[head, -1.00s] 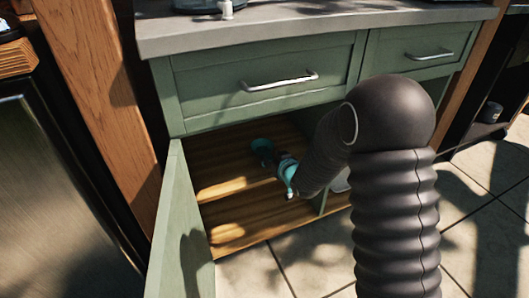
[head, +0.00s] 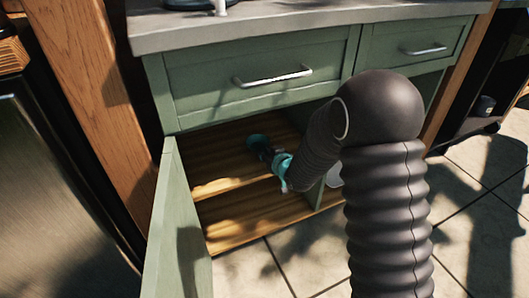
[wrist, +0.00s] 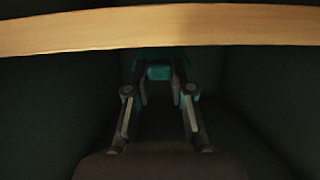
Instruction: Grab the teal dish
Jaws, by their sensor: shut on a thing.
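The teal dish (head: 256,139) is inside the open lower cabinet, toward the back of its wooden shelf, in the head view. My gripper (head: 266,151) reaches in from the right, its dark fingers meeting the dish's near side. In the dim wrist view the dish (wrist: 158,72) shows as a teal patch between the tips of my gripper (wrist: 157,80), which is shut on it. Most of the dish is hidden by shadow and the fingers. I cannot tell whether it is clear of the shelf.
The green cabinet door (head: 177,225) stands open on the left. A drawer (head: 262,77) and countertop (head: 300,22) are above the opening. A divider (head: 314,195) stands right of my gripper. A wooden edge (wrist: 160,27) crosses the top of the wrist view.

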